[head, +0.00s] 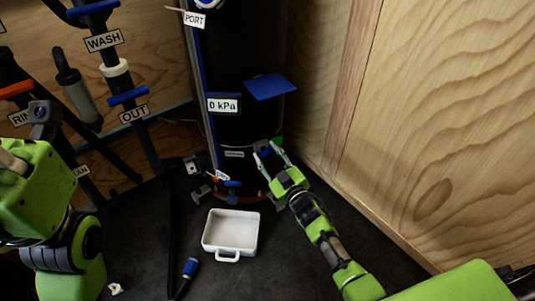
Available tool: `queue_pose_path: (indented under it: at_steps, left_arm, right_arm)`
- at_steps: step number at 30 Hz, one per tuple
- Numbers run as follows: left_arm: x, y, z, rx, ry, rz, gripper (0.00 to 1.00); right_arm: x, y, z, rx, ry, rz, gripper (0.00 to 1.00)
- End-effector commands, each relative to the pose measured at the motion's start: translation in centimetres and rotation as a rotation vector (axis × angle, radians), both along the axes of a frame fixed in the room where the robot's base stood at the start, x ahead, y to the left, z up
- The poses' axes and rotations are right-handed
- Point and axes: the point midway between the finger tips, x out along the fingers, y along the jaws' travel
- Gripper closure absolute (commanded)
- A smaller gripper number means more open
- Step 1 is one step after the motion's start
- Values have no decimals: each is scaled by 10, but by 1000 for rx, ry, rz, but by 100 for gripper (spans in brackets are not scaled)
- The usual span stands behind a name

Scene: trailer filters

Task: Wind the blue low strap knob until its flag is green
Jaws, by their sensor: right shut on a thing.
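The blue low strap knob (266,152) shows as a small blue patch between the fingers of my right gripper (268,154), low on the dark cylinder (240,125). The gripper is shut on it, and the fingers hide most of its shape. A small green patch (279,140) shows just beyond the fingers; I cannot tell whether it is the knob's flag. My left arm stands at the left edge, and its fingers are not in view.
A white tray (231,213) with a handle lies on the dark floor. A blue-ended hose (190,267) lies left of it. Pipes labelled WASH and OUT (133,114) stand at left. A wooden wall (430,130) closes the right side.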

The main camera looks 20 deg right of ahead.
Motion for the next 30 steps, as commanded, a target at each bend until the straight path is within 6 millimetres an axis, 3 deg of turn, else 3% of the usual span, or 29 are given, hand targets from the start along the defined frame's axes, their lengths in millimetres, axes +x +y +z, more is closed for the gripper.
queue_pose_path:
  at_steps: [17,18,19,30]
  left_arm:
    - [0,0,-1,0,1,0,100]
    - [0,0,-1,0,1,0,100]
    - [0,0,-1,1,2,0,100]
    - [1,0,-1,3,5,2,100]
  right_arm:
    - [0,1,-1,-41,-7,1,86]
    - [0,1,-1,-41,-7,1,57]
    - [0,0,-1,-41,-6,1,49]
    - [-2,0,-1,-40,-7,0,47]
